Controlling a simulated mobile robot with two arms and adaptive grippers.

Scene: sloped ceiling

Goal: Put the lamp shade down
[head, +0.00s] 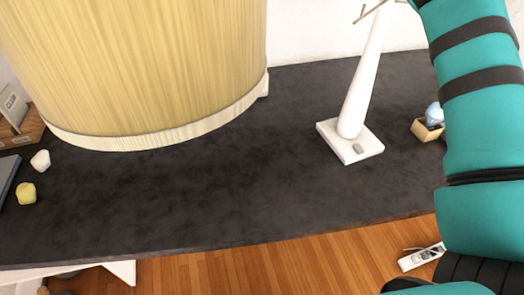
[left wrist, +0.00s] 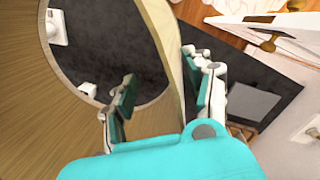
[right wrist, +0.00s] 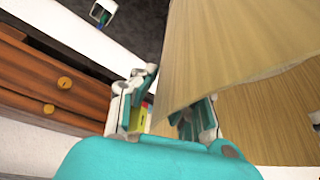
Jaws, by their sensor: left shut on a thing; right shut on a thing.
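The lamp shade (head: 150,60), straw-coloured with a pale rim band, fills the upper left of the head view, over the dark tabletop. I cannot tell if it touches the table. In the left wrist view my left gripper (left wrist: 160,100) is shut on the wall of the lamp shade (left wrist: 155,25), one finger inside and one outside. In the right wrist view my right gripper (right wrist: 167,110) is shut on the edge of the lamp shade (right wrist: 215,50). The white lamp stand (head: 366,75) with a square foot stands upright right of the shade. Neither gripper shows in the head view.
The dark table (head: 230,200) is clear in front of the shade. A white stone (head: 40,160) and a yellow stone (head: 26,193) lie at its left. A small wooden box (head: 426,130) with a blue piece is at the right. A wooden drawer unit (right wrist: 50,85) shows in the right wrist view.

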